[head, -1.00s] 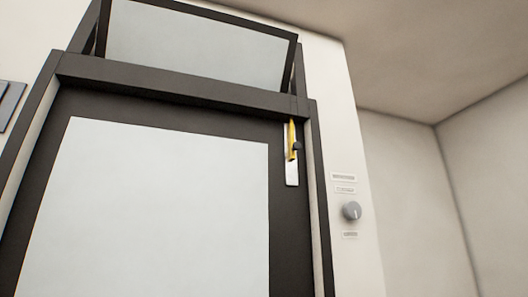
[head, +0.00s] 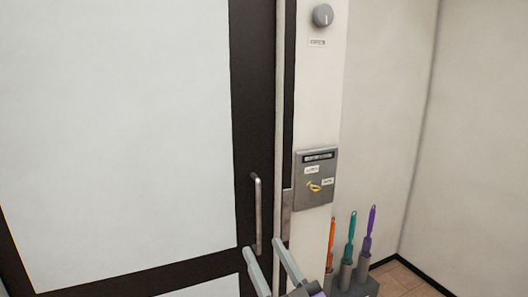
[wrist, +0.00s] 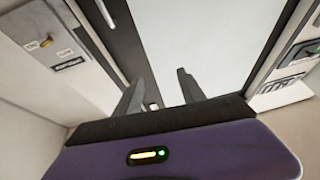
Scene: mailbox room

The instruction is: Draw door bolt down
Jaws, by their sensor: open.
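The yellow door bolt is in neither current view; it showed at the door's top right corner in the earlier head frame. The door has a dark frame (head: 256,110) and a large pale panel (head: 120,130). My gripper (head: 262,243) is low in the head view, its two grey fingers apart and empty, in front of the door's right edge below the handle. In the wrist view, my gripper (wrist: 157,82) shows open, with the door's pale panel (wrist: 200,40) beyond it.
A vertical metal handle (head: 258,215) is on the door. On the wall strip to its right are a round knob (head: 323,15) and a grey box (head: 315,200) with a yellow key. Orange, teal and purple-handled tools stand in a grey holder (head: 352,288) at lower right.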

